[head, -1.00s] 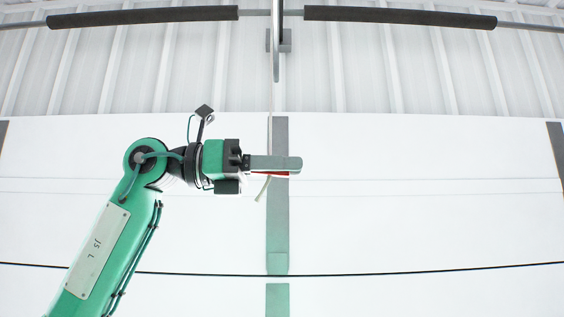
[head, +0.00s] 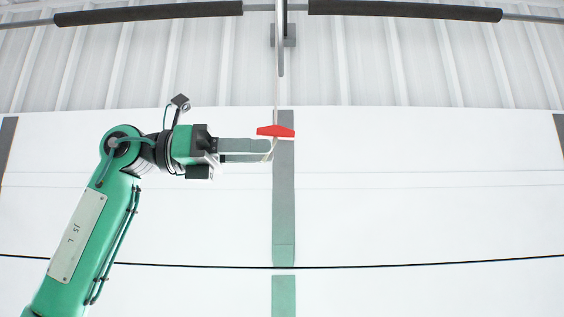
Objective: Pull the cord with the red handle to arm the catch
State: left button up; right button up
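The red handle (head: 276,131) hangs on a thin pale cord (head: 277,95) in front of the white door. My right gripper is not in view. The catch cannot be made out.
The white sectional door (head: 420,220) has a grey-green vertical strip (head: 284,210) behind the handle. A metal rail (head: 281,40) and a bar with dark sleeves (head: 405,12) are overhead. The space right of the handle is clear.

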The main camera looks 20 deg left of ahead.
pick_arm(q)
jog(key=b+v, duration=0.2)
jog(key=v, duration=0.6)
jog(key=shift+a, duration=0.35)
